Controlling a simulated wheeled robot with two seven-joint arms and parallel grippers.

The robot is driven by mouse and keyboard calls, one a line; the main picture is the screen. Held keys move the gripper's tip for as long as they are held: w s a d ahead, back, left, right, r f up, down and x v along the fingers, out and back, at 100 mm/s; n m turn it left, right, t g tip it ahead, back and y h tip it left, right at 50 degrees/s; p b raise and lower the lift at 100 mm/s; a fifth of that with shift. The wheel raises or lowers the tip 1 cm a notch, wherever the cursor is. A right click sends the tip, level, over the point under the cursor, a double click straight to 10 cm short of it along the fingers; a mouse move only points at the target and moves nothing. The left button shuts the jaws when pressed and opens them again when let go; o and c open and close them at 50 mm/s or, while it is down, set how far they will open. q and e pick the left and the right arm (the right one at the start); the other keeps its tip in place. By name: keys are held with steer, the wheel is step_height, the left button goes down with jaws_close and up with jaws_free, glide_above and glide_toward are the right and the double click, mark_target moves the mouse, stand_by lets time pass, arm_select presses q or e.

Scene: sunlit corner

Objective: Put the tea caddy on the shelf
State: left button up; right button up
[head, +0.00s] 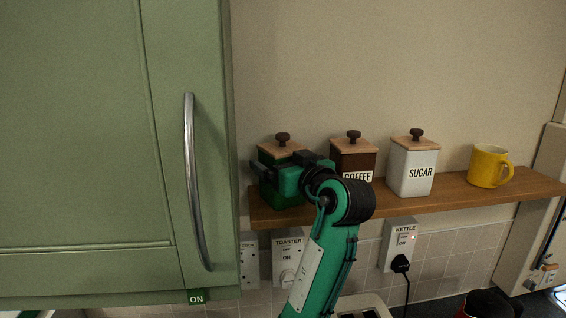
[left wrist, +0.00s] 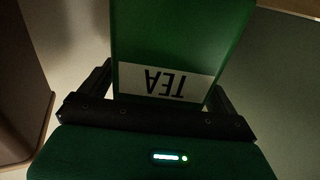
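The tea caddy (head: 281,147) is a dark green box with a wooden lid and dark knob. In the head view it is upright at the left end of the wooden shelf (head: 400,205), partly hidden by my left gripper (head: 284,180). Whether its base touches the shelf is hard to tell. In the left wrist view the caddy (left wrist: 180,45) shows its white TEA label upside down. The fingers of my left gripper (left wrist: 162,100) lie against both its sides, and it looks shut on it. My right gripper is not in view.
A brown COFFEE canister (head: 356,160) stands close right of the caddy, then a white SUGAR canister (head: 413,167) and a yellow mug (head: 487,166). A green cupboard door (head: 90,130) is close on the left. Sockets (head: 402,243) and a black plug lie below the shelf.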

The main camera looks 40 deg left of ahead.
arm_select(q)
steer(key=shift+r, duration=0.1)
steer(key=b+v, duration=0.6)
steer(key=v, duration=0.6)
steer(key=shift+r, duration=0.1)
stand_by(0.4)
